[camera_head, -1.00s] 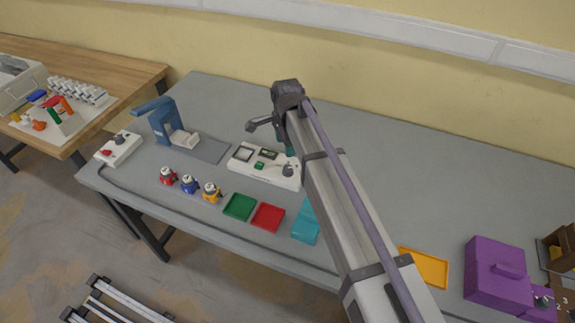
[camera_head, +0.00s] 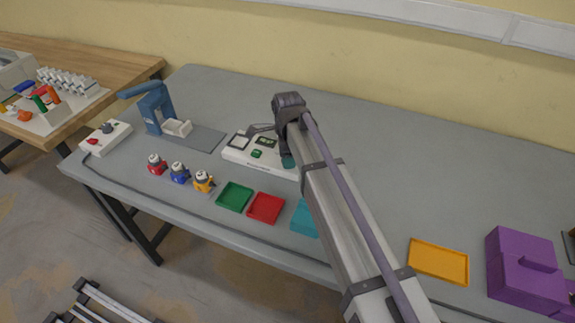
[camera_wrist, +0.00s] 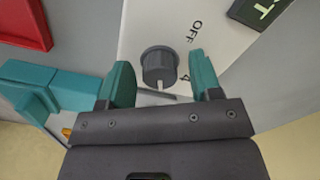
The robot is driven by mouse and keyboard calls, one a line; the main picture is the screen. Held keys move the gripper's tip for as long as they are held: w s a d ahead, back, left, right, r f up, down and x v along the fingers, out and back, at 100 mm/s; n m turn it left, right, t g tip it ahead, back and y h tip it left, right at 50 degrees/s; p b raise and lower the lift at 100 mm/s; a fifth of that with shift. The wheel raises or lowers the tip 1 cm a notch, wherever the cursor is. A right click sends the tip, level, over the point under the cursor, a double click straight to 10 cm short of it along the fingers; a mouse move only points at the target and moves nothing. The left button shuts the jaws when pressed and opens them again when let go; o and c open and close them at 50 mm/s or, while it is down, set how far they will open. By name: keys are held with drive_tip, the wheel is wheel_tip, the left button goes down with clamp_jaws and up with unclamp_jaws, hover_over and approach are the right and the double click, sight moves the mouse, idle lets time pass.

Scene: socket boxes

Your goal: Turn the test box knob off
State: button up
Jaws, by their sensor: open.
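The white test box (camera_head: 235,155) lies on the grey table, with a dark display and a green display on its top. In the wrist view its dark grey knob (camera_wrist: 158,62) shows close up. The knob's white pointer line faces the bottom of the picture, away from the printed "OFF" to its upper right; a "4" is printed to its right. My gripper (camera_wrist: 160,78) is open, with one teal finger on each side of the knob and visible gaps. In the head view the gripper (camera_head: 288,162) is over the box's right end and hides the knob.
Green (camera_head: 234,197), red (camera_head: 265,208) and teal (camera_head: 305,218) trays lie in front of the box. Three small coloured items, one yellow (camera_head: 203,182), stand to the left. A blue stand (camera_head: 153,107) is behind them.

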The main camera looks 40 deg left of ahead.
drive_tip(key=shift+r, duration=0.1)
drive_tip(key=shift+c, duration=0.3)
drive_tip(key=c, duration=0.9)
